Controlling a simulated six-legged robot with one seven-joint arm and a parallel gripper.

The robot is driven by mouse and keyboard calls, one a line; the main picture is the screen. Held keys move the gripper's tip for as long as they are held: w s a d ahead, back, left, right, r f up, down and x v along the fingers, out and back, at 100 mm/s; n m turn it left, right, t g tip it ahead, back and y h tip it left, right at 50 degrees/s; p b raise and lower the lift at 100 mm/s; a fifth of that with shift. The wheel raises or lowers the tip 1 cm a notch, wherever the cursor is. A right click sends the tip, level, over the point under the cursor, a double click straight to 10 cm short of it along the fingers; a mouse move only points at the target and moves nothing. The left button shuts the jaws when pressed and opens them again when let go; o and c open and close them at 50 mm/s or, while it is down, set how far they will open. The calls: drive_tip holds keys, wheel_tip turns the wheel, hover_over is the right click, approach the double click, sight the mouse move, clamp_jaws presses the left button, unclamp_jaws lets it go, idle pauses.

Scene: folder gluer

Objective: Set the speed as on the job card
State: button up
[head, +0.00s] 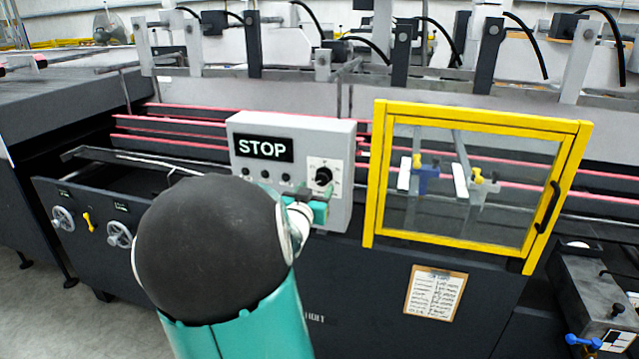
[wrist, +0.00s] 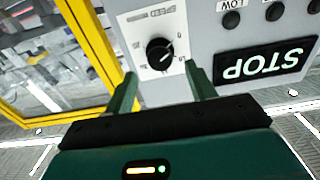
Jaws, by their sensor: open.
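The speed knob (head: 323,176) is a black dial on a white scale plate, on the grey control box (head: 342,135). In the wrist view the speed knob (wrist: 159,50) stands ahead of my gripper (wrist: 160,82), between the lines of its two open green fingers and apart from them. The wrist view is upside down. The box display (head: 263,148) reads STOP. In the head view my gripper (head: 312,207) is just below the knob, partly hidden behind my arm. The job card (head: 435,293) hangs on a brown clipboard on the lower front panel; its writing is too small to read.
A yellow-framed guard door (head: 376,180) with a black handle (head: 548,207) is right of the box. Several small black buttons (head: 265,175) sit under the display. Handwheels (head: 119,234) and a yellow lever (head: 88,221) are on the left panel. A blue knob (head: 583,342) is at lower right.

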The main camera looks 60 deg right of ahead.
sight(321, 181)
drive_tip(key=d, duration=0.5)
drive_tip(key=shift+w, duration=0.35)
drive_tip(key=shift+a, duration=0.1)
drive_tip(key=c, duration=1)
